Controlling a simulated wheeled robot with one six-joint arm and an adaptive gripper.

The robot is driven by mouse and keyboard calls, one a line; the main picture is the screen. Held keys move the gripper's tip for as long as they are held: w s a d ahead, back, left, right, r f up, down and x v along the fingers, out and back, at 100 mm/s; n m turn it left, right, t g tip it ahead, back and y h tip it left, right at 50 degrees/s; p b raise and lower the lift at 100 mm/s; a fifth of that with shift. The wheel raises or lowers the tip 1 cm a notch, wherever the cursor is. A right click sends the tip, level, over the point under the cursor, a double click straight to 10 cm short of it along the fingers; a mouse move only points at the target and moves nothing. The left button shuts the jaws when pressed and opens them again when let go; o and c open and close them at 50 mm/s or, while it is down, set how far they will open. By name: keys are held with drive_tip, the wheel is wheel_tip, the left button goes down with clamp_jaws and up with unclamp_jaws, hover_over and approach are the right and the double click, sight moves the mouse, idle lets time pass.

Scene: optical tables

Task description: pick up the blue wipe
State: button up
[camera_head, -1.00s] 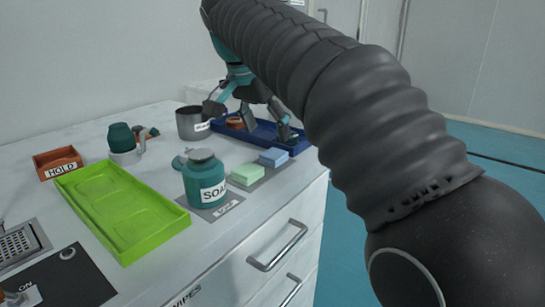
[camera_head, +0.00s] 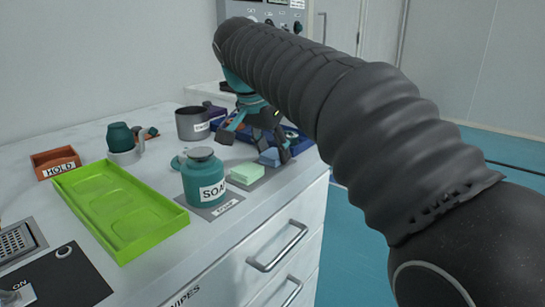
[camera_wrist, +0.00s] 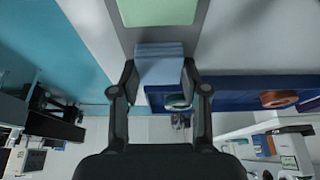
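The blue wipe (camera_head: 269,157) is a small light-blue folded stack on the grey strip, to the right of a light-green one. My gripper (camera_head: 256,146) is over this end of the counter, its fingers spread to either side of the wipe. In the wrist view the blue wipe (camera_wrist: 160,66) lies between the two open fingertips of my gripper (camera_wrist: 159,76). A narrow gap seems to show on each side, and I cannot tell whether a finger touches it. Part of the wipe is hidden by a finger in the head view.
A green wipe stack (camera_head: 246,174) and a teal soap jar (camera_head: 204,178) stand to the left. A blue tray (camera_head: 297,141) lies just behind, with a grey pot (camera_head: 192,124) left of it. A lime tray (camera_head: 120,212) is farther left. The counter edge is close on the right.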

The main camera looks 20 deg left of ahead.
sight(272, 153)
idle(0.4)
drive_tip(key=shift+r, duration=0.7)
wheel_tip(272, 153, up, 3)
drive_tip(key=shift+p, duration=0.7)
drive_tip(key=w+d+r, duration=0.1)
drive_tip(key=d+r, duration=0.1)
drive_tip(key=d, duration=0.1)
drive_tip(key=w+d+r, duration=0.2)
drive_tip(key=d, duration=0.2)
drive_tip(key=w+d+r, duration=0.1)
drive_tip(key=d+r, duration=0.1)
drive_tip(key=d, duration=0.1)
drive_tip(key=shift+w+d+r, duration=0.2)
drive_tip(key=shift+d+r, duration=0.1)
drive_tip(key=shift+d, duration=0.1)
